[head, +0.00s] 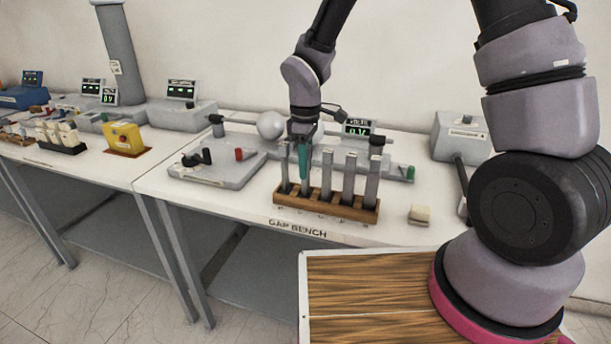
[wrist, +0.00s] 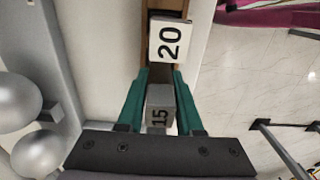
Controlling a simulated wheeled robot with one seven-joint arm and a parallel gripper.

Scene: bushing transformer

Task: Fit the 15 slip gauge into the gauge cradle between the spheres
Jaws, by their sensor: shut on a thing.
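My gripper (head: 303,165) points down over the wooden rack (head: 340,209) on the gap bench. Its teal fingers (wrist: 160,98) are closed on the grey slip gauge marked 15 (wrist: 159,113). I cannot tell whether the gauge's lower end is still in its slot. The gauge marked 20 (wrist: 170,40) stands beside it in the wrist view. Two grey spheres (wrist: 20,100) lie left of the gripper in the wrist view, with a small grey block (wrist: 50,113) between them. One sphere (head: 270,125) shows behind the gripper in the head view. The cradle is not clearly visible.
Several other gauges (head: 350,176) stand upright in the rack. A grey fixture plate with black and red knobs (head: 217,169) lies to the left. A small cream block (head: 420,214) lies right of the rack. A display (head: 357,128) stands behind. The bench front is clear.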

